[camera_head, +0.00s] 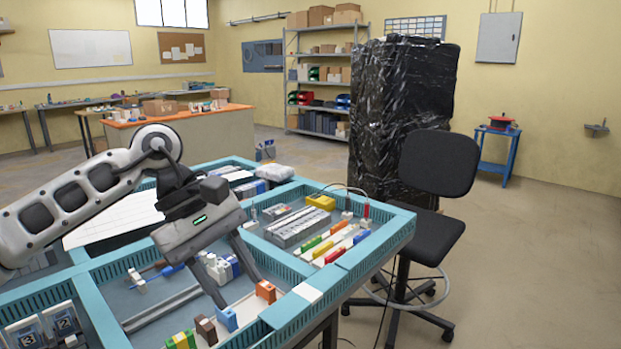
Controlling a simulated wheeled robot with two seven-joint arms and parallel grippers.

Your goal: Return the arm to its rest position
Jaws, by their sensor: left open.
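My left gripper (236,278) comes in from the left and hangs over the near middle compartment of the blue-framed table (378,257). Its two fingers are apart and point down, with nothing seen between them. Near the fingertips, an orange block (265,291), a blue block (227,318) and a brown block (206,331) stand in a row on a pale strip. I cannot tell whether a finger touches any of them. My right gripper is not in view.
White and blue parts (220,267) lie behind the fingers. The right compartment holds a grey slotted block (301,227) and coloured pieces (325,248). A black chair (430,235) stands close to the table's right side. A black-wrapped stack (400,110) is behind it.

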